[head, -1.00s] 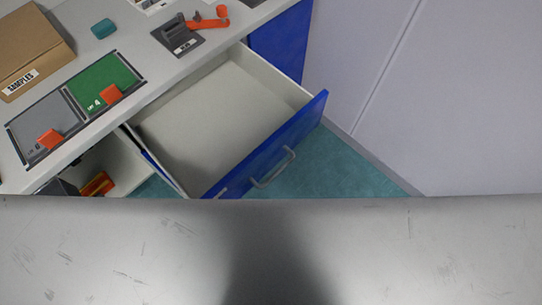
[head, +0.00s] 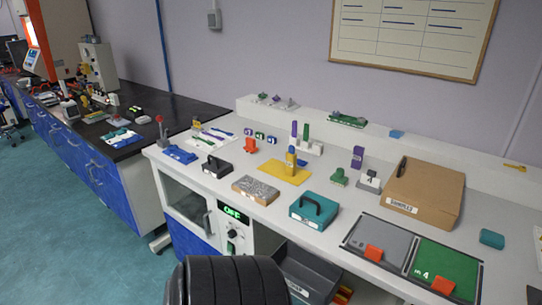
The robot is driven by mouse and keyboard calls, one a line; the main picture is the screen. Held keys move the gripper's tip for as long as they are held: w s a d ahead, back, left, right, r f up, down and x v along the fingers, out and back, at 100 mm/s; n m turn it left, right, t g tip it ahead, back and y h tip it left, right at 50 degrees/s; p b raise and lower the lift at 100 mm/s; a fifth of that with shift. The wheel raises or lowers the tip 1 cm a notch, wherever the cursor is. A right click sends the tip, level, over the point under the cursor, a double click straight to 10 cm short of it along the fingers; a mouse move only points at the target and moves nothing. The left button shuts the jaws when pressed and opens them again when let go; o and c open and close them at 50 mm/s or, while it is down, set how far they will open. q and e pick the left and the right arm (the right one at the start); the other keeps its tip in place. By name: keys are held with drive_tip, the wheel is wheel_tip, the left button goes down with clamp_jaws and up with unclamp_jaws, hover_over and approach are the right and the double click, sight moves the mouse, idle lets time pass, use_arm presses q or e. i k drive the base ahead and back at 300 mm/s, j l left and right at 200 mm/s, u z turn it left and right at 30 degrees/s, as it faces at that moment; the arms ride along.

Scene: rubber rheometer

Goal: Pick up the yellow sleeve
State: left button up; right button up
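A small upright yellow piece (head: 291,163), which looks like the yellow sleeve, stands on a yellow plate (head: 274,172) on the white bench. A blue part (head: 291,150) shows at its top; I cannot tell whether the yellow piece is around it or below it. Behind it, a purple peg (head: 294,130) and a green peg (head: 306,132) stand upright in a white holder. Neither of my grippers is in view. A black ribbed part at the bottom edge looks like part of my own arm.
A cardboard box (head: 424,191) is to the right. An open grey drawer (head: 306,274) juts out below.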

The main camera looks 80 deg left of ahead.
sight(290, 159)
drive_tip(key=u, duration=2.2)
